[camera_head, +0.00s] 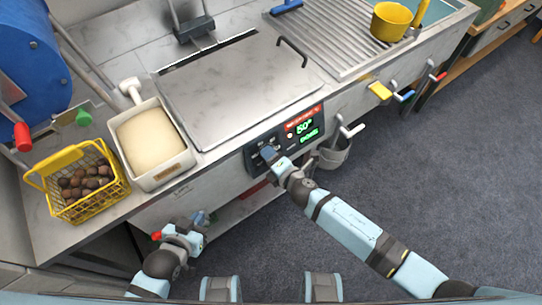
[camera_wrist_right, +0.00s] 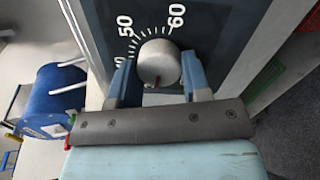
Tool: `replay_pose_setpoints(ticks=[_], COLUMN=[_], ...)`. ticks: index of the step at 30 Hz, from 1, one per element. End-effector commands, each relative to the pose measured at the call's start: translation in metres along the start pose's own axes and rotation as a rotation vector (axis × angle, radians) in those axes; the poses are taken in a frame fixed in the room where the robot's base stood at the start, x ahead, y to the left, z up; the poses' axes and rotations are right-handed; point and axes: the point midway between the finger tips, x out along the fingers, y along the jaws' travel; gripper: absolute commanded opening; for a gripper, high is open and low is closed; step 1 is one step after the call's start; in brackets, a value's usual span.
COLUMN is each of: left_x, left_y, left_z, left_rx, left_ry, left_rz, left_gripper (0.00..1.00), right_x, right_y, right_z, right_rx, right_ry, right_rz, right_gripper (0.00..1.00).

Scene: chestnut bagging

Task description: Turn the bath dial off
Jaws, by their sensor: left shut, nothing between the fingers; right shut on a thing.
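The bath dial (camera_wrist_right: 158,62) is a round silver knob with a red mark on its lower edge in the right wrist view. It sits on a dark panel (camera_wrist_right: 218,28) with a white scale reading 50 and 60. My right gripper (camera_head: 269,153) is shut on the dial, one finger on each side. In the head view the gripper hides the dial. The control display (camera_head: 304,127) beside it shows 50° in green, with a red strip above and a green label below. My left gripper (camera_head: 200,219) is shut and empty, low in front of the counter.
A yellow basket of brown chestnuts (camera_head: 85,182) and a cream-filled white container (camera_head: 152,142) stand on the counter at left. A closed metal lid (camera_head: 235,88) lies behind the panel. Coloured-handled levers (camera_head: 380,90) jut from the counter front at right. A bucket (camera_head: 334,153) is below.

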Motion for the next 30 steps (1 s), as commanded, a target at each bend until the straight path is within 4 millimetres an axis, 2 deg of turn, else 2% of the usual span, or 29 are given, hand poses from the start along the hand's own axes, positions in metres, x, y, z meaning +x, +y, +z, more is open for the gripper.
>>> replay_pose_setpoints(ticks=[18, 30], left_x=[-0.0043, -0.0069], left_y=[0.0002, 0.0004], left_z=[-0.0060, -0.0097], left_rx=[0.000, 0.000], left_ry=[0.000, -0.001], left_rz=[0.000, 0.001], left_gripper=[0.00, 0.00], right_x=[-0.0005, -0.0003], right_y=[-0.0016, -0.0021], right_z=[0.0012, 0.0015], right_rx=[-0.573, -0.815], right_ry=[0.015, 0.021], right_rz=[0.020, 0.029], right_gripper=[0.20, 0.20])
